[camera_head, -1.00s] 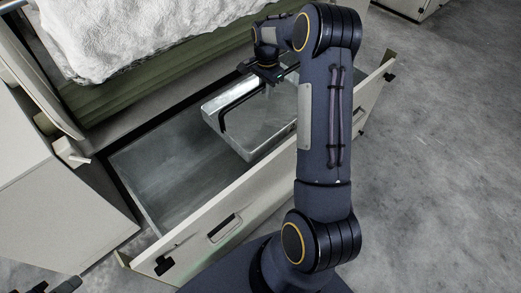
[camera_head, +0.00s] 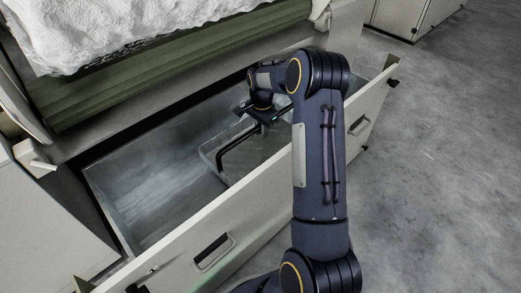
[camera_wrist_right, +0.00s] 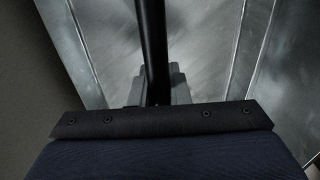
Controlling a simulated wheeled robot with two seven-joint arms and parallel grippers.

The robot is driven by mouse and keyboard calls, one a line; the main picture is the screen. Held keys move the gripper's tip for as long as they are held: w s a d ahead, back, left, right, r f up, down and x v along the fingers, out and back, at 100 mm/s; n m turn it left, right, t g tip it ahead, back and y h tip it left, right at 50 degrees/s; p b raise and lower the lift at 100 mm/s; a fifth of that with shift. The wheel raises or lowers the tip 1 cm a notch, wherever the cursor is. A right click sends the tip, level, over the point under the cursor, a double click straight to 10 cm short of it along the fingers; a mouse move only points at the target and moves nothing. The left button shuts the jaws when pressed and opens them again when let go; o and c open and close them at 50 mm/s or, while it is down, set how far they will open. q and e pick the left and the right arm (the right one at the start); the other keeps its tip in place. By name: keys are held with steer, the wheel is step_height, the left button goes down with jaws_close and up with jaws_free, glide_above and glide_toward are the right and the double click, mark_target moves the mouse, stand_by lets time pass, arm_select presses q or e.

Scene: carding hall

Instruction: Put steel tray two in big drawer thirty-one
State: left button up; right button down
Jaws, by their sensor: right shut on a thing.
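The steel tray (camera_head: 252,152), a shallow grey metal box with a black bar handle (camera_head: 234,144), is inside the open big drawer (camera_head: 250,207), towards its right part. My right gripper (camera_head: 263,118) is shut on the black handle; it also shows in the right wrist view (camera_wrist_right: 155,92), with the bar between its fingers. The tray's walls are below the top edge of the drawer front. My arm hides the tray's right part, and I cannot tell whether its bottom touches the drawer floor. No number is readable on either. My left gripper is not in view.
The drawer's left part (camera_head: 155,190) is bare. Above the drawer, a green ledge (camera_head: 150,75) carries white fibre (camera_head: 120,30). A pale cabinet (camera_head: 40,225) stands at left. Grey floor (camera_head: 440,180) is clear at right.

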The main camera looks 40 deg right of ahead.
steer(key=b, duration=0.2)
glide_above(261, 151)
steer(key=shift+f, duration=3.1)
steer(key=shift+f, duration=0.15)
steer(key=c, duration=1.4)
jaws_free()
steer(key=shift+s, duration=0.1)
steer(key=shift+o, duration=0.2)
